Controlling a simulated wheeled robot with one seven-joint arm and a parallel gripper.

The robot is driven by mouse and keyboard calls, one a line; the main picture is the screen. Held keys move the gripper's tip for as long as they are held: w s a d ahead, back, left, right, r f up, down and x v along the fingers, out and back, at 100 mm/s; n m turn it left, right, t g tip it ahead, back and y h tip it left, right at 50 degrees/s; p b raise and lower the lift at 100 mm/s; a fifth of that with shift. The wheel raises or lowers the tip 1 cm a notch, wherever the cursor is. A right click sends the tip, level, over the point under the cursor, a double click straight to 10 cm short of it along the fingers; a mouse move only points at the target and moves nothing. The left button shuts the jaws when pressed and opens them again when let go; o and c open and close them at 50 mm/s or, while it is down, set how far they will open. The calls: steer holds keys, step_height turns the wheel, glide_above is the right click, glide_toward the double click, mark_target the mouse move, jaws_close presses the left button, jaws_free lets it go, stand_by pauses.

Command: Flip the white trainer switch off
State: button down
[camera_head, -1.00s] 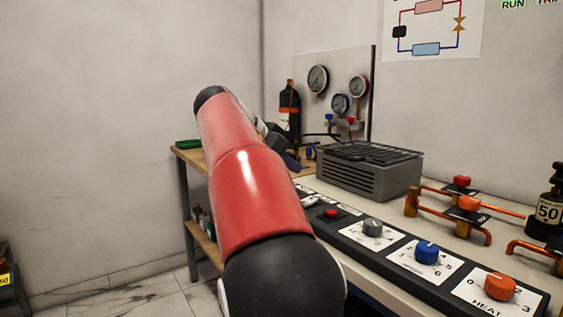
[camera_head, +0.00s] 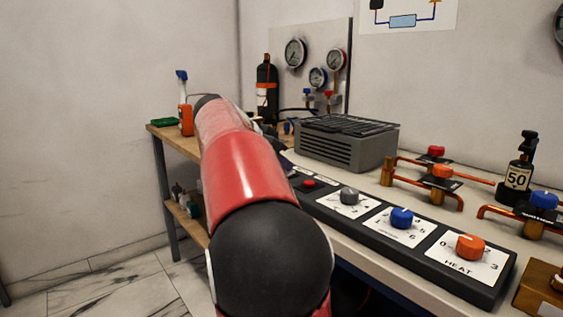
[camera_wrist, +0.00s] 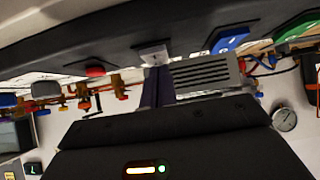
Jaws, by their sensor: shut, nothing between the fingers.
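Whether the switch is on or off is also unclear.
Grey (camera_head: 349,195), blue (camera_head: 402,218) and orange (camera_head: 470,247) knobs sit along the panel. A grey vented box (camera_head: 345,150) stands behind it. Copper pipes with valves (camera_head: 440,185) and a black bottle (camera_head: 520,165) are at right. A spray bottle (camera_head: 186,120) stands at left.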

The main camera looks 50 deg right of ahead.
steer(key=shift+d+f, duration=0.2)
steer(key=shift+f, duration=0.05)
steer(key=shift+s+d+r+p, duration=0.1)
steer(key=shift+d+r+p, duration=0.15)
steer(key=shift+d, duration=0.45)
